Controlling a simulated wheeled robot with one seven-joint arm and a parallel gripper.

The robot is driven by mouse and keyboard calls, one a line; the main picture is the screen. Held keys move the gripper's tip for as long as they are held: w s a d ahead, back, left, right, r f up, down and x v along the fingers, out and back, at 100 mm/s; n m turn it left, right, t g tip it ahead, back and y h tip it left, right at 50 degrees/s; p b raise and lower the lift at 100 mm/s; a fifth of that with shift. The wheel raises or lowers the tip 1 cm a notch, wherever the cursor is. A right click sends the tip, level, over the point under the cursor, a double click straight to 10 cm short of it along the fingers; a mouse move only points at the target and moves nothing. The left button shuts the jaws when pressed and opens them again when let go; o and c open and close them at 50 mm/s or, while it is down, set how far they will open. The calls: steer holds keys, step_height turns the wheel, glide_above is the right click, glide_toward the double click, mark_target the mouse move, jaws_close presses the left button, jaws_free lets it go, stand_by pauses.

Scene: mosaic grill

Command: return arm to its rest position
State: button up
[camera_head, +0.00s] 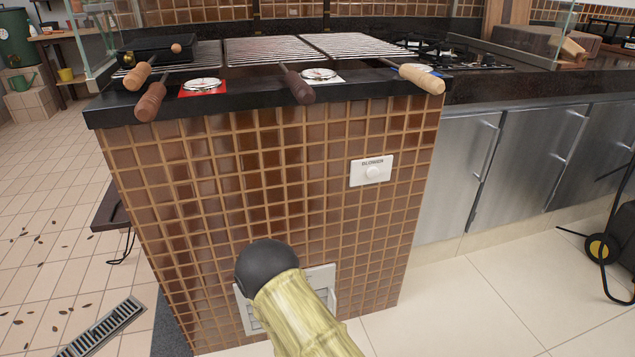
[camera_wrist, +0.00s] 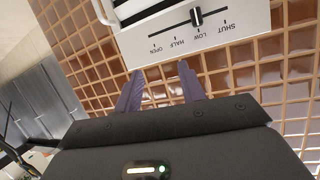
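My gripper (camera_wrist: 160,88) shows in the wrist view with its two purple fingers apart and nothing between them. The fingertips point at the brown tiled wall, just below a white slider panel (camera_wrist: 262,22) in that picture. The panel reads OPEN, HALF, LOW and SHUT. Its black slider knob (camera_wrist: 196,15) stands by LOW. I cannot tell how far the fingertips are from the wall. In the head view my arm rises from the bottom and covers part of the white panel (camera_head: 322,279) low on the tiled front; my gripper does not show there.
The tiled grill block (camera_head: 270,165) stands straight ahead. Skewer handles (camera_head: 298,86) and other wooden handles (camera_head: 421,78) jut over its dark counter edge. A white button plate (camera_head: 371,171) is on its front. Free floor (camera_head: 490,320) lies to the right; a black wheeled machine (camera_head: 603,250) stands far right.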

steer(key=w+d+r+m+g+p, duration=0.1)
steer(key=d+r+g, duration=0.1)
steer(key=r, duration=0.3)
steer(key=w+d+r+g+p, duration=0.1)
steer(key=d+r+g+p, duration=0.1)
steer(key=d+r, duration=0.15)
steer(key=s+d+r+g+p, duration=0.2)
steer(key=s+d+r+g, duration=0.1)
steer(key=s+d+r, duration=0.4)
steer(key=s+d+r+n+g+h+p, duration=0.1)
steer(key=s+d+r+g+p, duration=0.15)
steer(key=s+r, duration=0.45)
steer(key=s+d+r+g+p, duration=0.2)
steer(key=s+d+r+p, duration=0.15)
steer(key=r, duration=0.65)
steer(key=w+p+v, duration=0.2)
steer(key=p+v, duration=1)
steer(key=w+r+p+v, duration=0.1)
steer(key=w+p+v, duration=0.2)
steer(key=p+v, duration=0.9)
steer(key=w+r+p+v, duration=0.1)
steer(key=w+p+v, duration=0.2)
steer(key=p+v, duration=0.8)
steer(key=shift+r+p, duration=0.4)
steer(key=shift+p, duration=0.4)
